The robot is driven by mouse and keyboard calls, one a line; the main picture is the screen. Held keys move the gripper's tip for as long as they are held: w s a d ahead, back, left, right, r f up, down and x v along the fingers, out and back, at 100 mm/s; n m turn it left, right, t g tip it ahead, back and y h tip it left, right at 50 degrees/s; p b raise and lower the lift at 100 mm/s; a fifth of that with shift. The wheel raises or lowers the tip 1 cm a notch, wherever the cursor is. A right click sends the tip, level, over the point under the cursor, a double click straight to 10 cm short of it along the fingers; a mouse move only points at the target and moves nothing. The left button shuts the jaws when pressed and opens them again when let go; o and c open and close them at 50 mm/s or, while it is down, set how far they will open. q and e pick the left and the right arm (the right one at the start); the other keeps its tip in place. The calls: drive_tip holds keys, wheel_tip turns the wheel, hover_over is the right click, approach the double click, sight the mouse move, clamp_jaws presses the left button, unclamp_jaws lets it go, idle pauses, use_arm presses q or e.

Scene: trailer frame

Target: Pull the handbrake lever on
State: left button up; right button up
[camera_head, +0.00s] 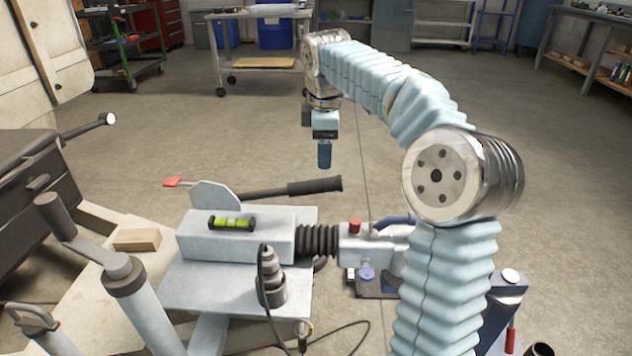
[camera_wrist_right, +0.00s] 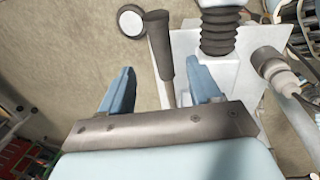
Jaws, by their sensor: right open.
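The handbrake lever (camera_head: 270,192) lies nearly level above the pale grey coupling housing, its black grip (camera_head: 315,186) pointing right. My right gripper (camera_head: 325,160) hangs down just above the outer part of this grip in the head view. In the right wrist view my right gripper (camera_wrist_right: 160,88) is open, with its blue fingers on either side of the lever (camera_wrist_right: 163,60). The lever shows between the fingers with a gap to each; the depth between them is hard to judge. My left gripper is in neither view.
A spirit level (camera_head: 232,223) sits on the housing (camera_head: 195,245), left of a black bellows (camera_head: 317,240). A black cable (camera_head: 262,290) and plug stand in front. Open floor (camera_head: 240,130) lies behind the lever.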

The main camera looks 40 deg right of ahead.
sight(324, 180)
drive_tip(key=f+b, duration=0.1)
drive_tip(key=f, duration=0.3)
drive_tip(key=w+d+f+b, duration=0.1)
drive_tip(key=f, duration=0.3)
drive_tip(key=f+b, duration=0.1)
drive_tip(key=f, duration=0.3)
drive_tip(key=shift+w+d, duration=0.2)
drive_tip(key=shift+w, duration=0.2)
drive_tip(key=shift+r, duration=0.1)
clamp_jaws()
